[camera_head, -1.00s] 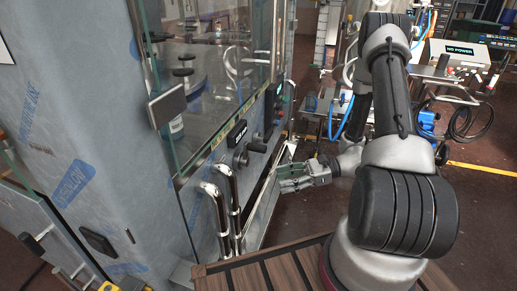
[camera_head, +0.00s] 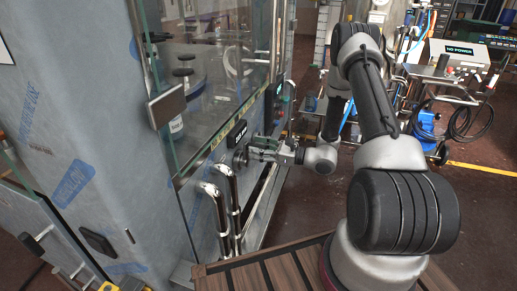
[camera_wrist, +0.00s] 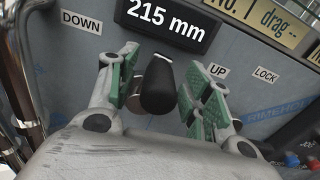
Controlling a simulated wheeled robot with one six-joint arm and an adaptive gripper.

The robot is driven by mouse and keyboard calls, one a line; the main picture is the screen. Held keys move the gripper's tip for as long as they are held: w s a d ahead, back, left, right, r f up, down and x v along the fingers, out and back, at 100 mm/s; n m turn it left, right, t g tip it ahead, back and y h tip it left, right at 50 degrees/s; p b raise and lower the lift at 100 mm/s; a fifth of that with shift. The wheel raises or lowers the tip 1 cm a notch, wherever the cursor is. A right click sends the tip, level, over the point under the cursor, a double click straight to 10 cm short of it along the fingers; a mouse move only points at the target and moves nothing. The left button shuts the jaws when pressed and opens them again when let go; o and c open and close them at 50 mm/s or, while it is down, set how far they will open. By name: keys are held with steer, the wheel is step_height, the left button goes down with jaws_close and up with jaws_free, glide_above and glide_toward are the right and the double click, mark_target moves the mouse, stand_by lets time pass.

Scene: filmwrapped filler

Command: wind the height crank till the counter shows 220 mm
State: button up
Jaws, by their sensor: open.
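The height counter (camera_wrist: 165,20) reads 215 mm in the wrist view. It is a small dark display on the machine front in the head view (camera_head: 236,133). The crank's black knob (camera_wrist: 158,85) stands just below the counter, pointing toward the wrist camera. My gripper (camera_wrist: 165,82) is open, with one green-padded finger on each side of the knob. A small gap shows on the right; on the left the pad is close, and I cannot tell whether it touches. In the head view my gripper (camera_head: 260,150) reaches the panel beside the crank hub (camera_head: 240,159), hiding the knob.
Labels DOWN (camera_wrist: 81,22), UP (camera_wrist: 217,71) and LOCK (camera_wrist: 265,75) flank the crank. Bent metal pipes (camera_head: 226,205) stand just below it. A glass guard (camera_head: 210,135) is above. Red and blue knobs (camera_wrist: 300,160) show at lower right. Open floor lies right of the machine.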

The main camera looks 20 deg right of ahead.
steer(key=shift+a, duration=0.1)
steer(key=shift+c, duration=0.4)
jaws_close()
steer(key=shift+w, duration=0.1)
steer(key=m, duration=0.1)
steer(key=w+m, duration=0.1)
steer(key=d+m, duration=0.1)
steer(key=shift+w+d+f, duration=0.1)
steer(key=shift+w+f, duration=0.15)
steer(key=m, duration=0.1)
steer(key=w+d+m, duration=0.1)
steer(key=shift+w+f+m, duration=0.1)
steer(key=shift+f+m, duration=0.3)
steer(key=shift+w+d+f+m, duration=0.2)
steer(key=shift+w+f+m, duration=0.2)
steer(key=shift+m, duration=0.6)
steer(key=shift+w+d+f+m, duration=0.25)
steer(key=shift+f+m, duration=0.3)
steer(key=shift+m, duration=0.45)
steer(key=shift+w+d+f+m, duration=0.2)
steer(key=shift+w+f+m, duration=0.2)
steer(key=shift+m, duration=0.6)
